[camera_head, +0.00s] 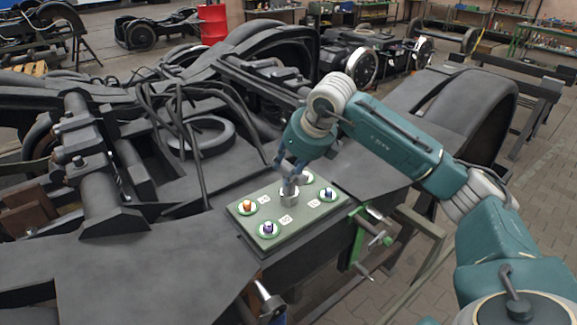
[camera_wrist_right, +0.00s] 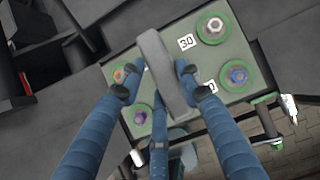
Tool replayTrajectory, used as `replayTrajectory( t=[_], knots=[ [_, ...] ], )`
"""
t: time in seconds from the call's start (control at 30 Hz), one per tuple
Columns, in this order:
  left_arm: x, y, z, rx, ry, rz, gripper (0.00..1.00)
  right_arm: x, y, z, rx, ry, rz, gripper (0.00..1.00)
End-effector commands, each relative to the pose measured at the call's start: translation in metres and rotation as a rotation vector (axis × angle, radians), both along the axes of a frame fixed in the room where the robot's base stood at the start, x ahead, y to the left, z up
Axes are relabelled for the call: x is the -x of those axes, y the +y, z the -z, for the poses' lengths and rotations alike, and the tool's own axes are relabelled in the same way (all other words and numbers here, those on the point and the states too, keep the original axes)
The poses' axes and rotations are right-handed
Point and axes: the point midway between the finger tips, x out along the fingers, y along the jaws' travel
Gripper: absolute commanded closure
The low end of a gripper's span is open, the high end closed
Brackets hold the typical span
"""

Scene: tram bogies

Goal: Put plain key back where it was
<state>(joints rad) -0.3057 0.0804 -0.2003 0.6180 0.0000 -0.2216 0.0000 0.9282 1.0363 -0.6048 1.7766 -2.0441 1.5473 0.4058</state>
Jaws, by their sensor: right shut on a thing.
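My right gripper (camera_head: 288,172) is over the middle of a green-grey board (camera_head: 238,221). It is shut on a grey key (camera_head: 289,196), whose bar (camera_wrist_right: 162,65) runs between the fingers (camera_wrist_right: 156,80) in the wrist view. The key's lower end is at or just above the board; I cannot tell whether it touches. The board has green-ringed round seats with an orange (camera_head: 247,206), a purple (camera_head: 268,228), a blue (camera_head: 328,194) and a plain metal head (camera_wrist_right: 214,27). The plain one is partly hidden by the gripper in the head view. My left gripper is not in view.
The board lies on a dark bogie frame (camera_head: 190,260). Numbered white labels (camera_wrist_right: 186,42) stand between the seats. A green clamp (camera_head: 370,232) sticks out at the board's right edge. Cables (camera_head: 165,110) and a black ring (camera_head: 202,137) lie behind left.

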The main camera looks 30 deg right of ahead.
Motion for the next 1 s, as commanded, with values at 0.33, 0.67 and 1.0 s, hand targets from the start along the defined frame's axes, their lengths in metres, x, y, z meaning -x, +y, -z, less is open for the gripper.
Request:
replayTrajectory(
  t=[0.33,0.67,1.0],
  knots=[
    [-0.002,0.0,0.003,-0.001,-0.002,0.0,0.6,0.0,0.0,0.002,0.0,0.0,0.0,0.48],
    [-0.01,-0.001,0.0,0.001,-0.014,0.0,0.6,0.0,0.0,0.0,-0.001,0.0,0.0,0.47],
    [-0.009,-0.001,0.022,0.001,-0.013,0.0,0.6,0.024,-0.002,-0.047,0.0,-0.009,-0.001,0.47]
  ],
)
